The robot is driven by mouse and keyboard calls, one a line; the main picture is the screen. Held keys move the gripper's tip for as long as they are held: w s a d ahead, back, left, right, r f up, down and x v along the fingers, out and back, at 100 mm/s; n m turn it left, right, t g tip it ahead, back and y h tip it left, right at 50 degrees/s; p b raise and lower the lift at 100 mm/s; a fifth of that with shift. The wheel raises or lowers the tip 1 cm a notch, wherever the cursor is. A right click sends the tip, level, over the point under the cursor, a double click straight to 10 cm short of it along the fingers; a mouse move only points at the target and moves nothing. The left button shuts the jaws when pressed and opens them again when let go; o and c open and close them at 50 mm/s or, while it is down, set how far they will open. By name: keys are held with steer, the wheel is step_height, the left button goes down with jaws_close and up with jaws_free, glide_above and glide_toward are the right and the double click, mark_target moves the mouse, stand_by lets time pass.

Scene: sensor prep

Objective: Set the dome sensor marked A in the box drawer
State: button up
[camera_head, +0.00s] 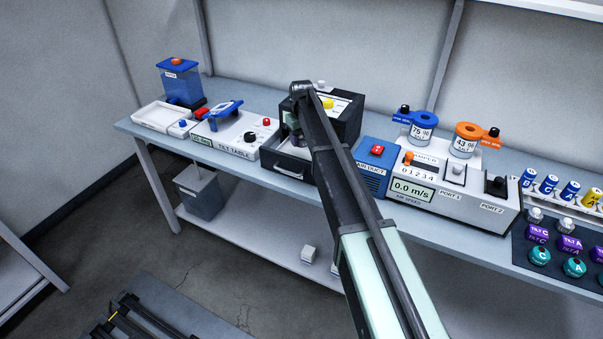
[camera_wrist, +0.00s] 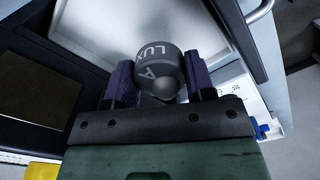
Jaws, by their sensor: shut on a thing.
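The dome sensor (camera_wrist: 160,66) is dark grey and marked "LUX" and "A" in the wrist view. My gripper (camera_wrist: 157,82) is shut on it, with one finger on each side. The open box drawer (camera_wrist: 98,20) lies behind and below the sensor, with a pale grey floor. In the head view the drawer (camera_head: 285,168) is pulled out from the front of the black box (camera_head: 349,122). I cannot tell whether the sensor touches the drawer floor.
Left of the box stands the tilt table unit (camera_head: 232,136). On the right are the blue air duct unit (camera_head: 371,172) and the white port console (camera_head: 453,198). A dark mat (camera_head: 528,262) with several coloured domes lies at the far right. The drawer handle (camera_head: 289,172) projects past the bench edge.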

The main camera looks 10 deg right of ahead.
step_height(320, 180, down, 8)
steer(key=b, duration=0.6)
steer(key=shift+f, duration=0.25)
steer(key=shift+r, duration=0.3)
steer(key=shift+f, duration=0.3)
steer(key=o, duration=0.9)
steer(key=shift+r, duration=0.1)
step_height(320, 180, up, 13)
steer(key=p, duration=1.2)
steer(key=shift+p, duration=0.4)
steer(key=s+m, duration=0.1)
steer(key=s, duration=1.2)
steer(key=s+m, duration=0.1)
steer(key=s, duration=1.3)
steer(key=s+m, duration=0.1)
steer(key=s, duration=1.2)
steer(key=shift+s+f+m, duration=0.15)
steer(key=shift+f+m, duration=0.15)
steer(key=shift+m, duration=0.1)
